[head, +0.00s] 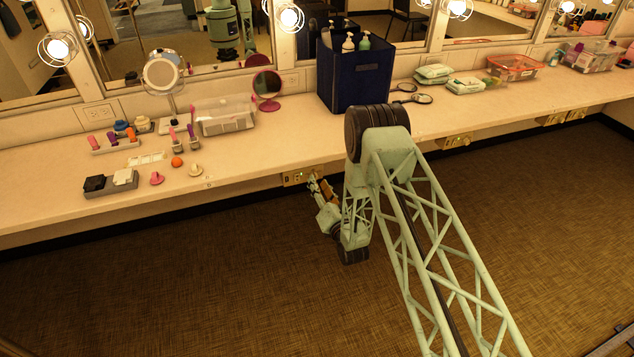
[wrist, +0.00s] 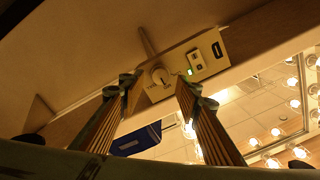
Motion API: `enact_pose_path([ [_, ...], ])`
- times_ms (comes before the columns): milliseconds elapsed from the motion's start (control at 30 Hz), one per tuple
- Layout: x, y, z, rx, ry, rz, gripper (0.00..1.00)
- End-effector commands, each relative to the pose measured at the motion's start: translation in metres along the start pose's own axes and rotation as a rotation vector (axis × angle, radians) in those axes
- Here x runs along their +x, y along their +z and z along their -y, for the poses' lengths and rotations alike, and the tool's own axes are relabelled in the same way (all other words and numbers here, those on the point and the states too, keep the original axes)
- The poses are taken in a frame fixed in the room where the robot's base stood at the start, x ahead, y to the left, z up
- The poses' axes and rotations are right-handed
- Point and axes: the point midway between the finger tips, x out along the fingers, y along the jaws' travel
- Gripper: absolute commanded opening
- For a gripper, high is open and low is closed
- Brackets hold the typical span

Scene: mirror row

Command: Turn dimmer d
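In the wrist view the panel (wrist: 205,58) carries a round pale dimmer knob (wrist: 160,76), a switch, a lit green light and a dark slot. No letter can be read, so I cannot tell if this is dimmer d. My gripper (head: 317,181) is close in front of this panel. In the wrist view its two ribbed fingers (wrist: 157,84) are apart, with the knob showing between their tips and a gap on each side. Whether the tips reach around the knob is unclear.
More panels sit along the counter edge to the right, one in the middle (head: 455,142) and others farther right (head: 565,117). The counter (head: 240,165) overhangs the carpeted floor (head: 180,285). A dark blue caddy (head: 355,85) stands on the counter above my arm.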

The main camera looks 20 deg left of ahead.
Motion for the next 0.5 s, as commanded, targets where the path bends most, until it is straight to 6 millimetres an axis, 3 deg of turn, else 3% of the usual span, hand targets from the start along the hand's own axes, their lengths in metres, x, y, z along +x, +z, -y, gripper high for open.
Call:
enact_pose_path([
  [500, -0.072, 0.001, -0.001, 0.001, 0.001, 0.001, 0.31],
])
